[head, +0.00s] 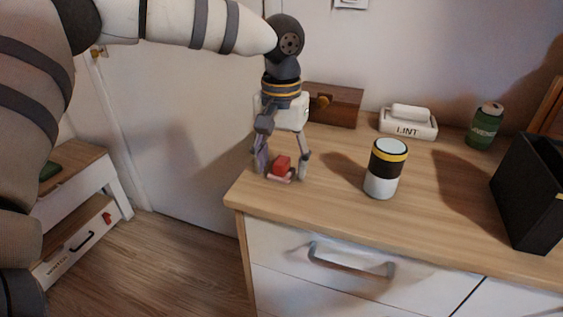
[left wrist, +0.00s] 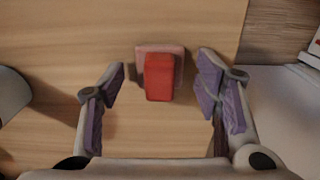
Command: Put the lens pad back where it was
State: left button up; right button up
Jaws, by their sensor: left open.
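A small red block (head: 282,165) on a flat pink square base (head: 287,179) is at the near left corner of the wooden dresser top (head: 330,190). Nothing in view is marked as the lens pad; this red and pink piece may be it. My left gripper (head: 282,174) points down with its fingers open on either side of the piece. In the left wrist view the red block (left wrist: 159,78) and pink base (left wrist: 173,51) lie between the purple finger pads, with gaps on both sides. My right gripper is not in view.
A black, white and yellow canister (head: 384,170) stands right of my gripper. Behind are a wooden box (head: 336,106), a white "LINT" holder (head: 408,123) and a green can (head: 485,127). A black bin (head: 528,190) stands at right. A low shelf unit (head: 80,200) is at far left.

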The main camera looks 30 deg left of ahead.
aim_at(281, 160)
pick_arm(q)
notch_tip(281, 160, up, 12)
dwell(0.5)
